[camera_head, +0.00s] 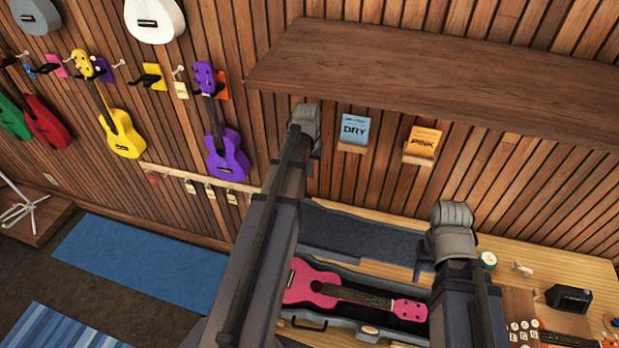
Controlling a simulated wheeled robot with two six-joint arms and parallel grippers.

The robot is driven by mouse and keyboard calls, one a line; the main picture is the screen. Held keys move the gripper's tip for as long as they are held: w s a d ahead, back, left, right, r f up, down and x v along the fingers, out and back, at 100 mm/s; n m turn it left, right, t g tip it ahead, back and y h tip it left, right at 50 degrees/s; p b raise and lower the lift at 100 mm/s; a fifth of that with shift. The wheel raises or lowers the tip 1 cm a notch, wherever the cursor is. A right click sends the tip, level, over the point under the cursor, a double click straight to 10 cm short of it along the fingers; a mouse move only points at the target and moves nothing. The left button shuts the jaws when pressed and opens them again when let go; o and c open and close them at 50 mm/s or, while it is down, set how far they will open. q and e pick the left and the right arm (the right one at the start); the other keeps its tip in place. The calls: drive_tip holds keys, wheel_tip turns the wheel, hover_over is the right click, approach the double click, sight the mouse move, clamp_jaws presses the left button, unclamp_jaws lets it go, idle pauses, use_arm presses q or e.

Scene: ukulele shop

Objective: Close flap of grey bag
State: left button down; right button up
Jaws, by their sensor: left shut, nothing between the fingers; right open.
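The grey bag (352,328) lies open on the wooden table, with a pink ukulele (330,290) in its dark inside. Its flap (365,238) is folded back towards the wall, showing a dark lining. My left arm crosses the left part of the bag and flap and hides some of both. My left gripper (314,165) shows only as a small dark part beyond the flap, in front of the wall, shut and empty. My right gripper (424,270) is open above the right end of the bag, near the flap's right edge. Its fingertips are partly hidden by my arm.
A wooden shelf (430,75) juts from the wall above the table. A blue DRY packet (355,130) and an orange PINK packet (424,142) sit on small ledges below it. A black box (569,298) and small items stand at the table's right. Ukuleles hang at left.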

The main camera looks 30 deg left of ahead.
wheel_tip(320, 180, down, 10)
drive_tip(key=b, duration=0.9)
drive_tip(key=shift+r, duration=0.25)
drive_tip(key=shift+r, duration=0.1)
